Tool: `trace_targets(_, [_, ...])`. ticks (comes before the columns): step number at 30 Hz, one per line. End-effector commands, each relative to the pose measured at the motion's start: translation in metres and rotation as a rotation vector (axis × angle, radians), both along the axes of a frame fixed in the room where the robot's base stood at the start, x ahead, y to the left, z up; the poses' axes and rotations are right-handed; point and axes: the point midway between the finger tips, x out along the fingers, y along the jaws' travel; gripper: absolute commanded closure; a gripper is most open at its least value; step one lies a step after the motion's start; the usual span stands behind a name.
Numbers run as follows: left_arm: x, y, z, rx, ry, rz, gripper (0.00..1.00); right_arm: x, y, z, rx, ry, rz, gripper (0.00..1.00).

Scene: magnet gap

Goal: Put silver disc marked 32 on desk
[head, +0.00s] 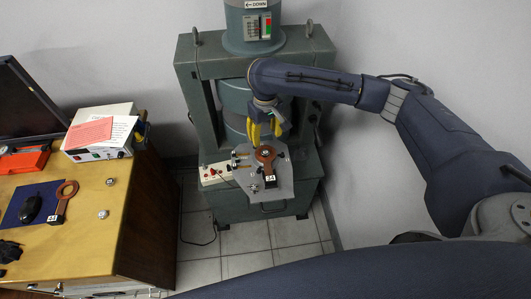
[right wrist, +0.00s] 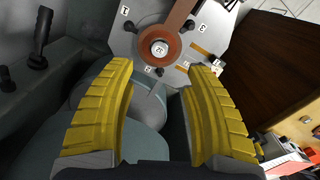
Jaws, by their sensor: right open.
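A small silver disc (head: 265,152) sits inside the ring of a copper-coloured paddle (head: 268,164) on the grey plate (head: 284,185) of the magnet stand. In the right wrist view the disc (right wrist: 160,48) lies at the ring's centre; its mark is too small to read surely. My right gripper (head: 265,134) has yellow fingers, open and empty, pointing down above and just behind the ring. In the right wrist view the fingertips (right wrist: 160,68) are spread to either side, with the disc beyond them. The wooden desk (head: 88,243) is at the left. My left gripper is out of view.
The magnet's frame (head: 190,90) stands around the plate. A floor gap separates desk and stand.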

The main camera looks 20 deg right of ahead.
Motion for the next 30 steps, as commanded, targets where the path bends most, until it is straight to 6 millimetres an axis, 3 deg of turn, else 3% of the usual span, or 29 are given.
trace_targets(6, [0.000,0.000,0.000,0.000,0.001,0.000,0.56,-0.001,0.001,-0.030,0.001,0.002,0.000,0.48])
trace_targets(19, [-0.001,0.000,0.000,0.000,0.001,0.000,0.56,0.000,0.000,-0.051,0.001,0.001,0.000,0.48])
trace_targets(30, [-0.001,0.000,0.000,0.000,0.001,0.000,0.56,0.000,0.000,-0.090,0.001,0.001,-0.002,0.48])
